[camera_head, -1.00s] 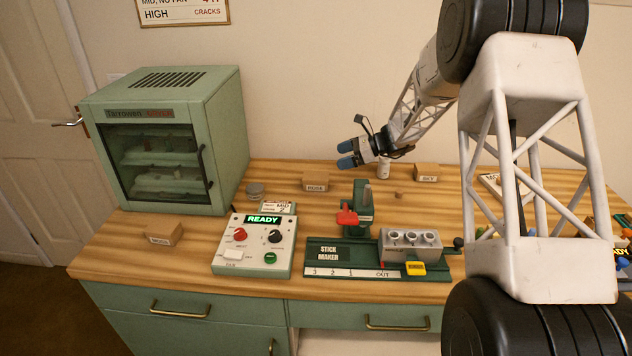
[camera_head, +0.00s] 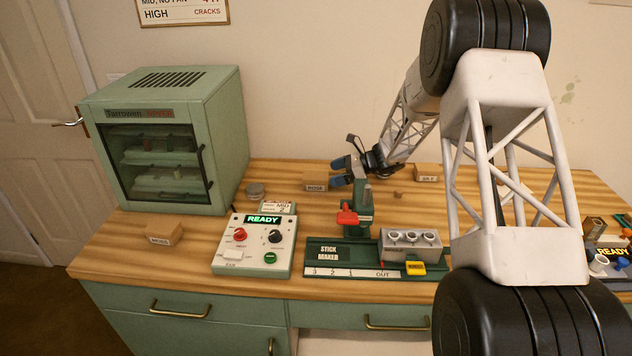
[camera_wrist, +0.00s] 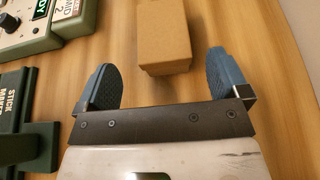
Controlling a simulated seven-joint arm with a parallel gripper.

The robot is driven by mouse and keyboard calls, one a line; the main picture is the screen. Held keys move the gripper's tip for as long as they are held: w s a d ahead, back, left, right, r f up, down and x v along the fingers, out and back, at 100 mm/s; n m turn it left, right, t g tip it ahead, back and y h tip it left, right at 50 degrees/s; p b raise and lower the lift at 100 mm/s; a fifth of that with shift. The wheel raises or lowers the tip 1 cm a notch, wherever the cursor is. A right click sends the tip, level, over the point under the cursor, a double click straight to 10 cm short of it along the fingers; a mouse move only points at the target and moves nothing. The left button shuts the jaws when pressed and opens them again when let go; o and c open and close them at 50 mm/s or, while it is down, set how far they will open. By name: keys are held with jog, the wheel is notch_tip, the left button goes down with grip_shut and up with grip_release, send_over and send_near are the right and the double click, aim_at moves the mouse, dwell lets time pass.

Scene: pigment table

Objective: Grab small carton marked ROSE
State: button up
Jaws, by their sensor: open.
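The small brown carton marked ROSE (camera_head: 315,182) sits on the wooden table, behind the stick maker. My gripper (camera_head: 338,172) is open at its right side, low over the table, with blue fingertips pointing toward it. In the wrist view the carton (camera_wrist: 164,35) lies just ahead of my gripper (camera_wrist: 166,78), its near end about level with the fingertips. It lines up with the gap between the two fingers, nearer the right one. Nothing is held. The wrist view does not show the label.
The green stick maker (camera_head: 327,252) with its upright post stands in front of my gripper. A control box (camera_head: 254,246) and a dryer cabinet (camera_head: 165,140) are at left. Other cartons, MOSS (camera_head: 165,233) and one at right (camera_head: 427,173), lie apart.

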aim_at(323, 175)
jog(key=shift+a+f, duration=0.1)
jog(key=shift+a, duration=0.15)
jog(key=shift+x, duration=2.5)
jog(key=shift+w, duration=0.2)
jog(key=c, duration=1.1)
jog(key=shift+o, duration=0.2)
jog(key=shift+r, duration=5.1)
